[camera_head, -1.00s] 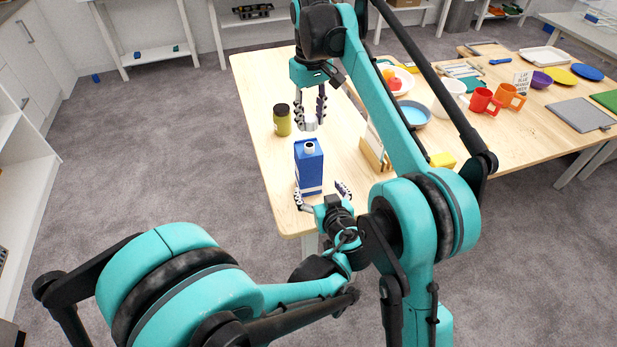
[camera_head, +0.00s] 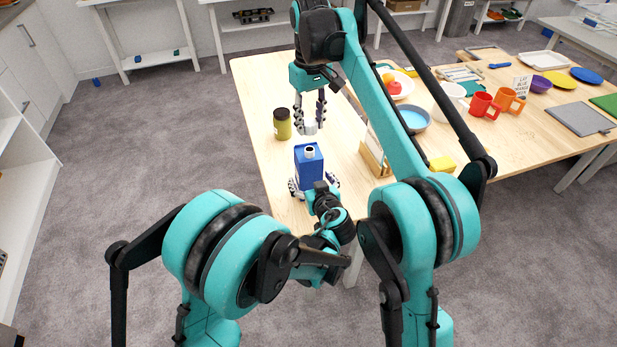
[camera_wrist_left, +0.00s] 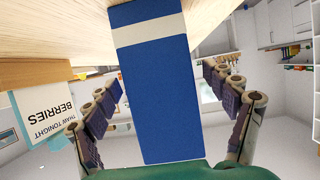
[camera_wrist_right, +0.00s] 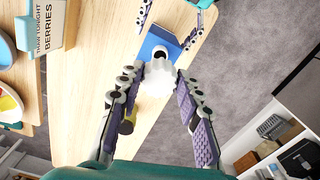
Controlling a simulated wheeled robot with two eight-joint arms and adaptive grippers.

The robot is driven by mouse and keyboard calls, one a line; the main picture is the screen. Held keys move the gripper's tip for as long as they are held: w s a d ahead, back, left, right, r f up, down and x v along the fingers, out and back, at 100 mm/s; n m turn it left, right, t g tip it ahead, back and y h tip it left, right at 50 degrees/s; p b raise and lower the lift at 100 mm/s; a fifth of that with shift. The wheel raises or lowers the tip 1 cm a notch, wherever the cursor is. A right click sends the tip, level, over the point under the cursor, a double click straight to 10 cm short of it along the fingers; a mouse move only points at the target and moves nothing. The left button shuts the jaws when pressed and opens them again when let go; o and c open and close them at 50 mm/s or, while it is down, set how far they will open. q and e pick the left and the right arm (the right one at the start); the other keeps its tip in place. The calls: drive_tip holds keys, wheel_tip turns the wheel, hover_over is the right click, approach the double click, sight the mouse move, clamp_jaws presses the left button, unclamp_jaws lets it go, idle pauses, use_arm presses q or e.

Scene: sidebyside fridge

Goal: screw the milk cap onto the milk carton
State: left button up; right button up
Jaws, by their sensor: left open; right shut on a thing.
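The blue milk carton (camera_head: 308,172) with a pale spout stands upright on the wooden table near its front-left edge. It fills the middle of the left wrist view (camera_wrist_left: 160,90). My left gripper (camera_head: 314,188) is open, with a finger on each side of the carton; gaps show between fingers and carton in the left wrist view. My right gripper (camera_head: 311,122) points down, shut on the white milk cap (camera_wrist_right: 158,78), which it holds above the carton's spout (camera_head: 310,151). Cap and spout are apart in the head view. The carton's lower front is hidden by my left gripper.
An olive jar with a dark lid (camera_head: 282,124) stands behind and left of the carton. A wooden holder with a card (camera_head: 374,155) and a yellow block (camera_head: 442,163) are to the right. A blue bowl (camera_head: 413,119) and mugs (camera_head: 484,104) stand farther right.

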sight(310, 149)
use_arm(q)
drive_tip(key=shift+x, duration=1.35)
drive_tip(key=c, duration=1.8)
drive_tip(key=shift+o, duration=0.2)
use_arm(e)
drive_tip(key=shift+f, duration=2.5)
drive_tip(key=shift+f, duration=0.9)
drive_tip(key=shift+f, duration=0.55)
